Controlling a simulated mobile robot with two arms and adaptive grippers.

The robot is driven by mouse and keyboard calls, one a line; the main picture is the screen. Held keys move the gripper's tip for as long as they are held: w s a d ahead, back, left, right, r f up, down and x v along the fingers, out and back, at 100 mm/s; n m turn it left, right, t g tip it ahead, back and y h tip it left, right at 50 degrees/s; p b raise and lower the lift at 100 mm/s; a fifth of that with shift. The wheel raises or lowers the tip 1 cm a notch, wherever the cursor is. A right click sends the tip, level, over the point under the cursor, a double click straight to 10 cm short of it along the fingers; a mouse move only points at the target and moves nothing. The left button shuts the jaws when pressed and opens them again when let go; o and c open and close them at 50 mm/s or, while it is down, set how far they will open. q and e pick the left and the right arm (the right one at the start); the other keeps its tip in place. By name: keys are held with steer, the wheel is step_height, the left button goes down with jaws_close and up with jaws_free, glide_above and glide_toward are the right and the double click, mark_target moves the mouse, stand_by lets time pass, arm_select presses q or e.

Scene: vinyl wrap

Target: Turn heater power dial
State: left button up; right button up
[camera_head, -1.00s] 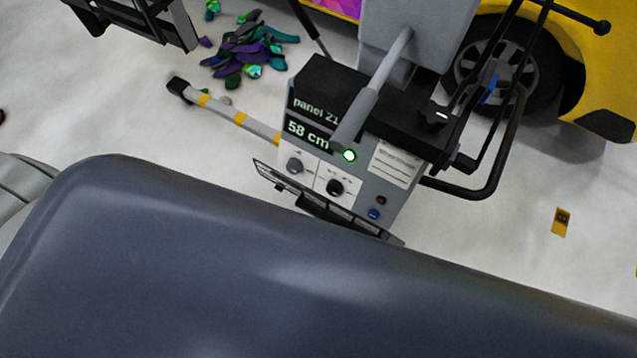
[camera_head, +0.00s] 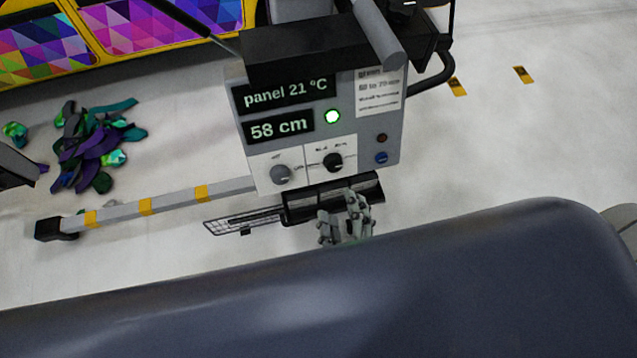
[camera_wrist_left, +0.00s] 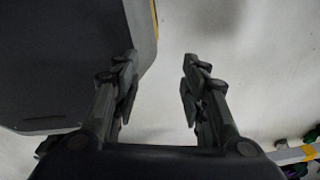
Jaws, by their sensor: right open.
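The heater's control box (camera_head: 385,115) stands in the middle of the head view, with lit displays reading "panel 21 °C" and "58 cm". Below them are a grey dial (camera_head: 282,174) on the left and a black dial (camera_head: 333,162) on the right; their labels are too small to read, so I cannot tell which sets the power. A green light (camera_head: 332,117) glows above the dials. My right gripper (camera_head: 345,218) is open and empty, below the black dial and apart from it. My left gripper (camera_wrist_left: 158,75) is open and empty over the pale floor in the left wrist view.
A grey leg with yellow bands (camera_head: 175,200) reaches left from the box. Scraps of coloured film (camera_head: 95,150) lie on the floor at left. A yellow vehicle with patterned panels (camera_head: 150,22) stands behind. Floor right of the box is mostly clear.

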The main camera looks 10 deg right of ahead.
mark_target(335, 168)
steer(key=p+x, duration=0.1)
steer(key=x, duration=0.5)
steer(key=p+x, duration=0.1)
steer(key=x, duration=0.2)
steer(key=shift+w+d+r+p, duration=0.2)
steer(key=shift+w+p, duration=0.1)
arm_select(q)
steer(key=shift+d+r, duration=0.25)
steer(key=shift+r, duration=0.45)
steer(key=shift+d+r, duration=0.25)
steer(key=shift+r, duration=0.4)
arm_select(e)
steer(key=shift+w+f, duration=0.3)
steer(key=shift+w, duration=0.3)
steer(key=shift+c, duration=0.5)
steer(key=c, duration=1)
